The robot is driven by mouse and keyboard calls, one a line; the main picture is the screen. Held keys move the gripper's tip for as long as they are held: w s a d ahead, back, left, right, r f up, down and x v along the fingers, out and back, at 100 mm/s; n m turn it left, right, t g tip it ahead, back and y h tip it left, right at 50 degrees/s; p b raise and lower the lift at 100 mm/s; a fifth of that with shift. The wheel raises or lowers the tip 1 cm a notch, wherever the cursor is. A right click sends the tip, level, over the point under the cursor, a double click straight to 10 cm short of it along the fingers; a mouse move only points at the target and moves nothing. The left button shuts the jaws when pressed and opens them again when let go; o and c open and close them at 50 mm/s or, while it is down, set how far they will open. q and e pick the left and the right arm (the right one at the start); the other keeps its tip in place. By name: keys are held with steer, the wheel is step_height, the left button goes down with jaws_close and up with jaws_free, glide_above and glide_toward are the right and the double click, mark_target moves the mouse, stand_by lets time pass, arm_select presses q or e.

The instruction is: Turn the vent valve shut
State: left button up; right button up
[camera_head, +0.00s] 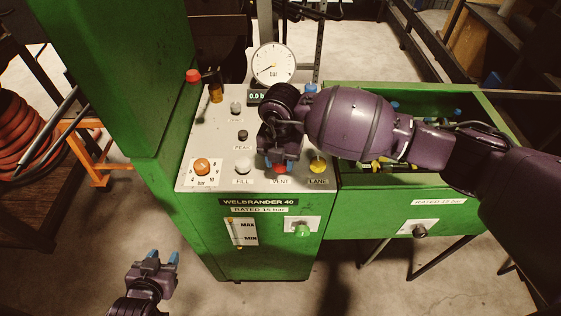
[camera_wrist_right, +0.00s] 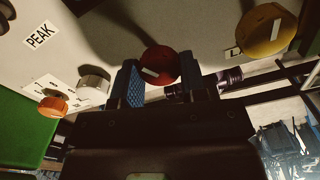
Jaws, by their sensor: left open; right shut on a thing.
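The red vent valve knob (camera_head: 280,169) is on the sloped grey panel, above the VENT label and between the FILL and LANE knobs. In the right wrist view the knob (camera_wrist_right: 158,60) has a white mark on its face and sits between the blue finger pads. My right gripper (camera_head: 279,163) reaches down over it and is shut on it, hiding part of the knob in the head view. My left gripper (camera_head: 152,258) is open and empty, low in front of the machine, well away from the panel.
The pale FILL knob (camera_head: 243,168) and yellow LANE knob (camera_head: 318,165) flank the vent knob closely. An orange knob (camera_head: 202,166) is at the panel's left. The pressure gauge (camera_head: 273,64) stands behind, with a digital display (camera_head: 258,96) below it. A green tray (camera_head: 474,180) is at right.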

steer(key=n+b, duration=0.1)
steer(key=n, duration=0.2)
steer(key=n+b, duration=0.1)
steer(key=n, duration=0.1)
steer(key=shift+n, duration=0.4)
steer(key=n+b, duration=0.2)
steer(key=n, duration=0.2)
steer(key=shift+r+n, duration=0.1)
steer(key=shift+n, duration=0.8)
arm_select(q)
step_height(320, 180, down, 6)
steer(key=s, duration=0.1)
steer(key=shift+g, duration=0.3)
steer(key=shift+w+b, duration=0.15)
steer(key=shift+b, duration=0.15)
arm_select(e)
steer(key=shift+n, duration=0.3)
steer(key=o, duration=0.9)
